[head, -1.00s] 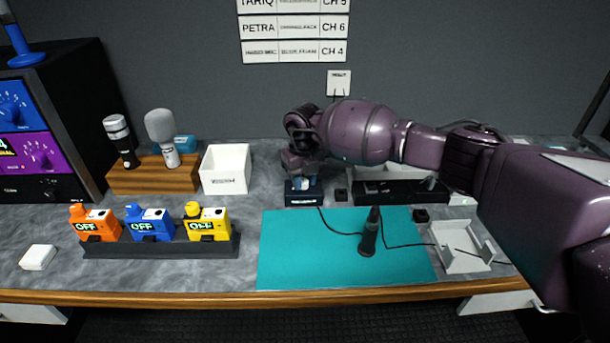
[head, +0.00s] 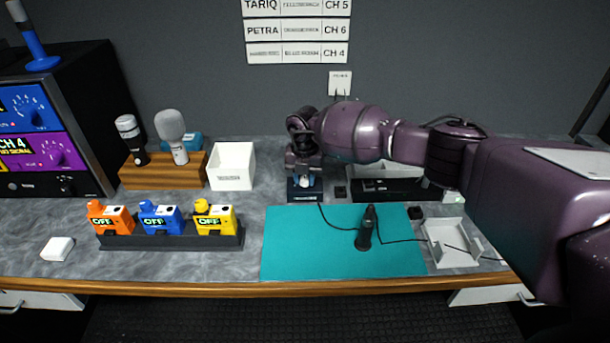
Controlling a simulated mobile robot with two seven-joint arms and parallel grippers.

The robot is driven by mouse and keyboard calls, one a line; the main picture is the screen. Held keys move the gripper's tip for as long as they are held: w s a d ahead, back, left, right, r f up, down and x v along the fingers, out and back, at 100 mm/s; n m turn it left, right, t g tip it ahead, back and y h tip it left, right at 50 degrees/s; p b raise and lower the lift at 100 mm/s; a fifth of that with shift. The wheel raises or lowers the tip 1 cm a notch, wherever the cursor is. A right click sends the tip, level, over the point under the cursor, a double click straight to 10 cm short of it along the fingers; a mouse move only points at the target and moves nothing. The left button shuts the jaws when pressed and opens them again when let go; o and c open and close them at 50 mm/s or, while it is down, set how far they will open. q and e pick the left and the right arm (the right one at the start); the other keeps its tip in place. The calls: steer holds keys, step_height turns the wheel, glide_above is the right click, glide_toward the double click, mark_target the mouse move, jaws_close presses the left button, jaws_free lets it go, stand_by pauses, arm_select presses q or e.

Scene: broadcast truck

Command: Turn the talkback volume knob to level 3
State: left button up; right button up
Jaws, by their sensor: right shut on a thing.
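A small dark box (head: 305,196) with a pale label on its front stands at the back of the counter, just behind the teal mat. My right gripper (head: 304,180) points down over this box and is shut on a small knob on its top. The fingers and wrist cover most of the knob, so its pointer and any level marks cannot be read. A small pale and blue patch shows between the fingers. My left gripper is not in view.
The teal mat (head: 310,258) holds an upright dark handheld device (head: 365,230) with a cable. A white open box (head: 232,166), a wooden microphone stand (head: 160,178) and a rack of coloured OFF packs (head: 170,243) stand left. A white tray (head: 447,252) lies right.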

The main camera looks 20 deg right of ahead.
mark_target(305, 178)
stand_by(0.4)
steer(key=o, duration=0.9)
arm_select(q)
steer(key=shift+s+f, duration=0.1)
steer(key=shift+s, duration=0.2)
arm_select(e)
steer(key=shift+o, duration=0.2)
steer(key=shift+r, duration=0.15)
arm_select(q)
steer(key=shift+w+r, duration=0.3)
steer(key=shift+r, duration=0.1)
arm_select(e)
step_height(305, 178, up, 11)
steer(key=shift+f, duration=0.2)
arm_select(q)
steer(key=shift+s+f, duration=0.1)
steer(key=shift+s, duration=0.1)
